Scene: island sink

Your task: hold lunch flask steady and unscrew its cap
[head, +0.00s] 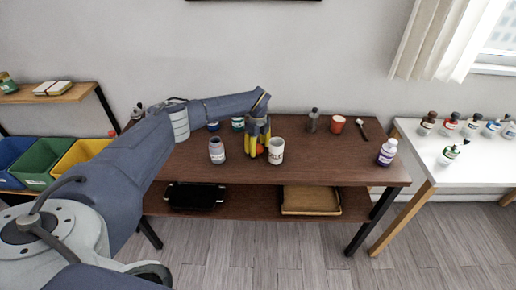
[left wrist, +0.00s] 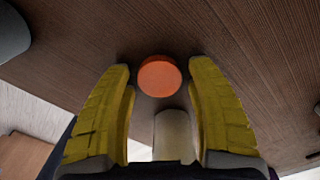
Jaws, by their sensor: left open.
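My left gripper (head: 258,150), with yellow fingers, is open and points down over the brown table. A round orange cap-like piece (left wrist: 159,76) lies between its fingertips in the left wrist view, with a gap on either side. It also shows as an orange patch (head: 260,149) between the fingers in the head view. A pale cylindrical vessel with a dark top (head: 276,152) stands upright just right of the fingers; it may be the lunch flask. A pale cylinder (left wrist: 173,135) sits below the orange piece in the wrist view. I cannot tell whether the two are joined. My right gripper is out of view.
A grey labelled jar (head: 217,151) stands left of the gripper. A grey bottle (head: 312,121), a red cup (head: 338,124) and a spoon (head: 361,128) are at the back right. A purple bottle (head: 387,153) stands near the right end. The table's front middle-right is clear.

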